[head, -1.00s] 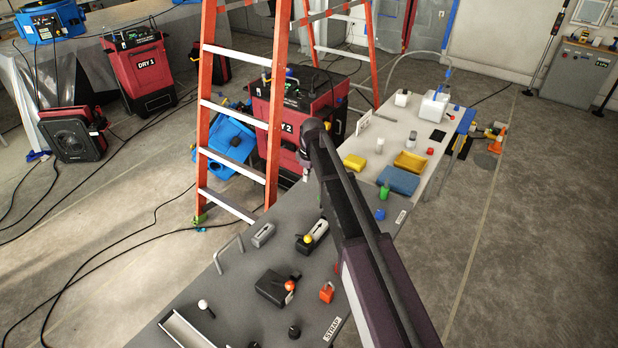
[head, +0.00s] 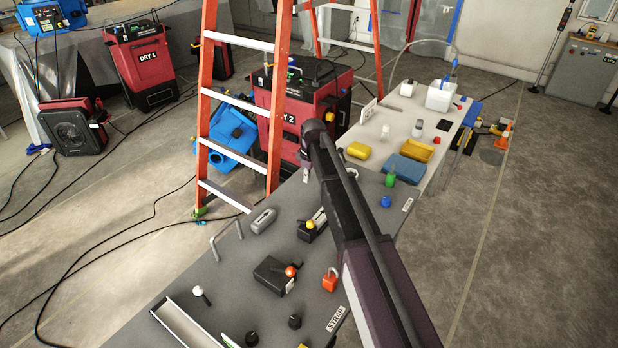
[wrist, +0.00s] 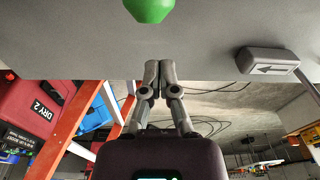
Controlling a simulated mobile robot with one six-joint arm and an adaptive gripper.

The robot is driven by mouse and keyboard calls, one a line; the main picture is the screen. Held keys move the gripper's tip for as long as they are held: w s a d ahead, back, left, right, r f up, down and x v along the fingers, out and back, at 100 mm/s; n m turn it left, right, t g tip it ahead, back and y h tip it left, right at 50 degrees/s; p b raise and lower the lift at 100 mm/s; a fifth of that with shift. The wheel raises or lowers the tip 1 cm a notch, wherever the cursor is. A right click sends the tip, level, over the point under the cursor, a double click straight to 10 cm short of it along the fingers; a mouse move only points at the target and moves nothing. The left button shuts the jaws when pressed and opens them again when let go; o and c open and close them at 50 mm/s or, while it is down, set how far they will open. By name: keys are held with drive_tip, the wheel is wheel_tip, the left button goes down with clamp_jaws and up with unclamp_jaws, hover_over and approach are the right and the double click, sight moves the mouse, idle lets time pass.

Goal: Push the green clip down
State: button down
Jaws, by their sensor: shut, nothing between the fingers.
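A green, blunt-ended piece (wrist: 150,9) shows at the top edge of the wrist view, cut off by the frame. I cannot tell if it is the clip. My gripper (wrist: 158,75) is below it in that view, fingers together and empty, with a gap between them and the green piece. In the head view a small green object (head: 391,179) stands on the grey table (head: 232,262), right of my arm. A sliver of green (head: 228,341) shows at the bottom edge. My fingers are mostly hidden behind my arm there.
A grey block with an arrow (wrist: 268,62) is right of my gripper in the wrist view. An orange ladder (head: 270,120) and red dryer (head: 300,115) stand behind the table. A black box (head: 272,273), red padlock (head: 329,281) and blue knob (head: 385,201) are on the table.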

drive_tip(key=shift+s+d+r+p, duration=0.2)
drive_tip(key=shift+s+d+p, duration=0.2)
drive_tip(key=shift+d, duration=0.5)
drive_tip(key=shift+s+d+r+p, duration=0.25)
drive_tip(key=shift+s+d, duration=0.25)
drive_tip(key=shift+d, duration=0.35)
